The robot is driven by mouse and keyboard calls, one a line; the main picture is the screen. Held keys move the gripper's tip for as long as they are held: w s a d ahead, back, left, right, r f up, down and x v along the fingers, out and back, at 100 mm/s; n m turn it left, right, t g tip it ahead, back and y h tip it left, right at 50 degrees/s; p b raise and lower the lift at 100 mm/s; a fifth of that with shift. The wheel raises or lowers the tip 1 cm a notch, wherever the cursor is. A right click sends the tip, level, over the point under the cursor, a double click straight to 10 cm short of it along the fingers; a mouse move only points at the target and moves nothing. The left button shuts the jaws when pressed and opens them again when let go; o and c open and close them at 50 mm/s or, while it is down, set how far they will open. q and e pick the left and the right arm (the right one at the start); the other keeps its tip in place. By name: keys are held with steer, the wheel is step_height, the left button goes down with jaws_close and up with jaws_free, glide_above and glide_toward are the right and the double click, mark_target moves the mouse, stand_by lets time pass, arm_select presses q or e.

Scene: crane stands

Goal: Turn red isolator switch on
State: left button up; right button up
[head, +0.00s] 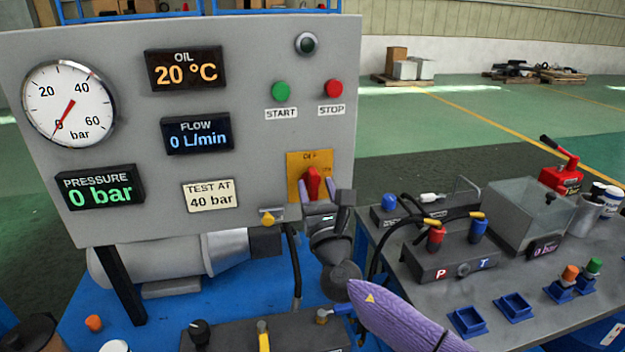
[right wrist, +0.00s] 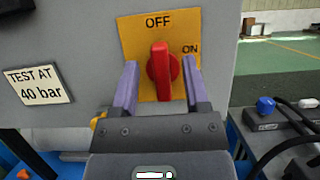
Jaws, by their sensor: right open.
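The red isolator switch (head: 313,183) sits on a yellow plate (head: 296,162) low on the right of the grey panel. In the right wrist view the red handle (right wrist: 160,70) stands upright, in line with the OFF mark; the ON mark is to its right. My right gripper (head: 318,189) is at the switch. In the right wrist view its purple fingers (right wrist: 160,75) are open, one on each side of the red handle, with a gap showing on both sides. My left gripper is not in view.
The panel (head: 245,110) carries a gauge, displays, a green START button (head: 281,91) and a red STOP button (head: 334,89). A small yellow-handled valve (head: 267,218) is just left of my right gripper. A bench (head: 415,295) with hose fittings and a clear tank stands right.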

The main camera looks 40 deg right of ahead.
steer(key=shift+x, duration=1.35)
steer(key=shift+c, duration=0.3)
jaws_close()
